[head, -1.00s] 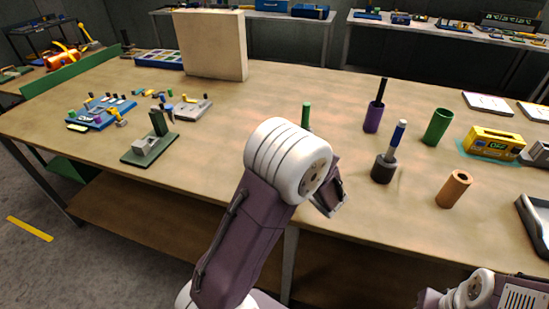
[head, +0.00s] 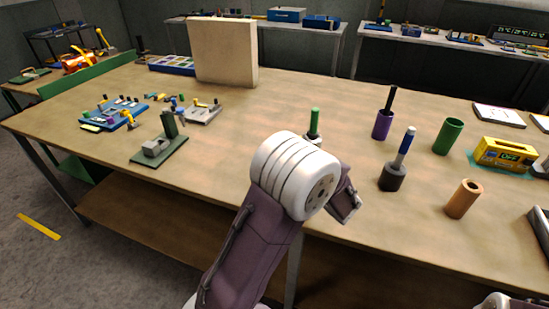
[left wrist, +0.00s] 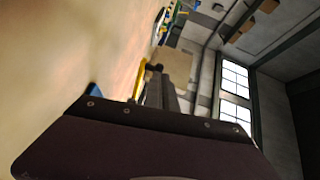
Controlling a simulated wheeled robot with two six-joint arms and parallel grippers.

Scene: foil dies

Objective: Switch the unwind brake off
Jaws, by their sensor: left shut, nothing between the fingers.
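No part is plainly marked as the unwind brake, and I cannot tell which thing it is. A yellow box (head: 505,153) with a small lit green panel stands on a teal patch at the right of the bench; the panel's lettering is too small to read surely. My left gripper (head: 347,204) is shut and empty above the bench's front edge, partly behind my white wrist joint. It is well left of the yellow box and apart from everything. My right gripper is out of view.
A green cylinder (head: 448,135), a purple cup (head: 382,125), a dark holder with a blue handle (head: 392,178) and a copper-coloured tube (head: 463,199) stand right of my gripper. A green stand (head: 160,149) and a blue fixture (head: 112,117) are left. A beige panel (head: 225,52) stands behind.

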